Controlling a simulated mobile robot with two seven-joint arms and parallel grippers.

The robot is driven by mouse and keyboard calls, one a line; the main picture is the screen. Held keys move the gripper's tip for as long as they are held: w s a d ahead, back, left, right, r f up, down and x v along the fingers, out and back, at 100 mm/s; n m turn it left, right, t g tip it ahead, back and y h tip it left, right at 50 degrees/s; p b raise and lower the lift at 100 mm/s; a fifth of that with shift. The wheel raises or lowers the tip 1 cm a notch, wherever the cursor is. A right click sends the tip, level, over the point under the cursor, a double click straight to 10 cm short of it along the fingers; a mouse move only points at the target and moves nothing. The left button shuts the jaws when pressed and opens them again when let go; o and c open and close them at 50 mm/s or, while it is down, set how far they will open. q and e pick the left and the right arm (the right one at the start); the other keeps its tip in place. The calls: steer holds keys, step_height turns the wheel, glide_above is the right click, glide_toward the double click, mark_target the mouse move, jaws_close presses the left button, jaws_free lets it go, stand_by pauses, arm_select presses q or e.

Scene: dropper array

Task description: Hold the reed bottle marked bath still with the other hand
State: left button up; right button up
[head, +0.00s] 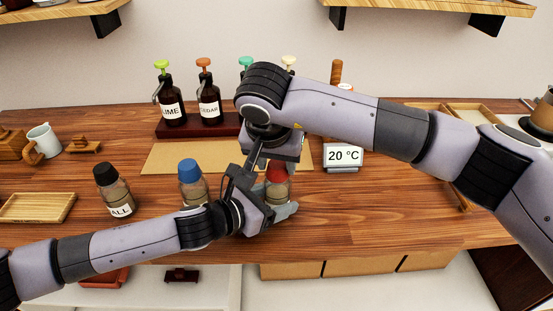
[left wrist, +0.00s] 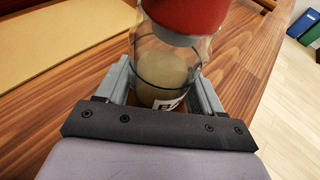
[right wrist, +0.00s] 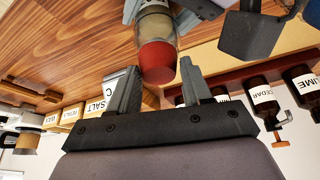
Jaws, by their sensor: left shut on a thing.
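A clear glass bottle with a red cap (head: 277,176) stands on the wooden counter. It also shows in the left wrist view (left wrist: 160,75), where its label is mostly hidden and I cannot read the whole word. My left gripper (head: 281,208) is shut on the bottle's lower body, one finger on each side. My right gripper (head: 282,158) is directly above the bottle, pointing down. In the right wrist view its fingers are open and apart, with the red cap (right wrist: 158,62) just beyond and between the fingertips.
A blue-capped bottle (head: 190,178) and a black-capped bottle (head: 112,187) stand to the left. Behind are brown dropper bottles (head: 171,106) on a dark rack (head: 188,127), a tan mat (head: 180,158) and a 20 °C display (head: 343,157). Free counter lies to the right.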

arm_select(q)
steer(key=shift+f, duration=0.15)
arm_select(e)
jaws_close()
steer(key=shift+r, duration=0.65)
steer(key=shift+r, duration=2.1)
steer(key=s+d+r, duration=0.3)
steer(key=d+r, duration=0.1)
steer(key=d, duration=0.3)
steer(key=shift+s+d, duration=0.15)
steer(key=shift+s, duration=0.1)
arm_select(q)
steer(key=shift+a, duration=0.1)
